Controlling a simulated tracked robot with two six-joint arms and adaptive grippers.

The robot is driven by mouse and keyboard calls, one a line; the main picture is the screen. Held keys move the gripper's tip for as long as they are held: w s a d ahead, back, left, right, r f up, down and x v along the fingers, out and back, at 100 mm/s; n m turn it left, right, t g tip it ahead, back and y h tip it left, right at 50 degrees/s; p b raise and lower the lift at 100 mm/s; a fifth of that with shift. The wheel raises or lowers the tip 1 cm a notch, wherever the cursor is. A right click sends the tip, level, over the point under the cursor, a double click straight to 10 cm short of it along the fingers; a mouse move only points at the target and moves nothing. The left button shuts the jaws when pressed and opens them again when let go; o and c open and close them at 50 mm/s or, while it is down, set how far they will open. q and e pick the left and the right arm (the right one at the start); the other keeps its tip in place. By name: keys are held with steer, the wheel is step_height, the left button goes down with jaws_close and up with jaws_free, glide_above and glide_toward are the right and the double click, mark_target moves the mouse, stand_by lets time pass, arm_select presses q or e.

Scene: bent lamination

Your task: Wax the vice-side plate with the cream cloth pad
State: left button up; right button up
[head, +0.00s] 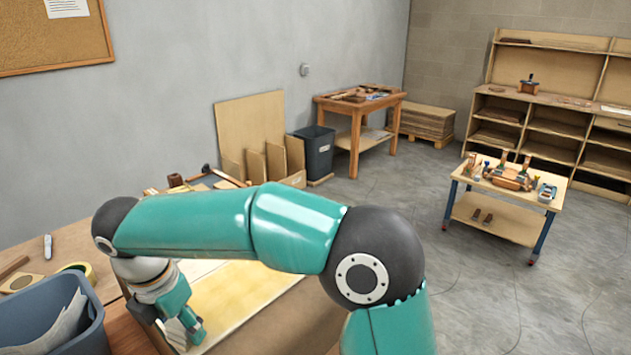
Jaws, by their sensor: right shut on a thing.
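A flat plate with a glossy yellow face and pale edges (237,304) lies on the workbench at the lower left, partly hidden behind my right arm. I cannot tell from this view whether it is the vice-side plate, and I cannot make out a vice. My right gripper (187,333) points down at the plate's left end, low over it or touching it. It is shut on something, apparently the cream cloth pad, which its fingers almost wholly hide. My left gripper is out of view.
A blue-grey bin (60,318) with pale cloth or paper stands at the bench's left, beside a yellow tape roll (78,269) and a marker (47,246). A hammer (222,176) lies at the back. A small cart (490,220) and shelves stand farther right.

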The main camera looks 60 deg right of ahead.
step_height(320, 180, up, 4)
steer(key=p, duration=0.3)
steer(key=shift+s+a, duration=0.1)
steer(key=shift+s, duration=0.05)
step_height(320, 180, up, 4)
steer(key=p, duration=0.4)
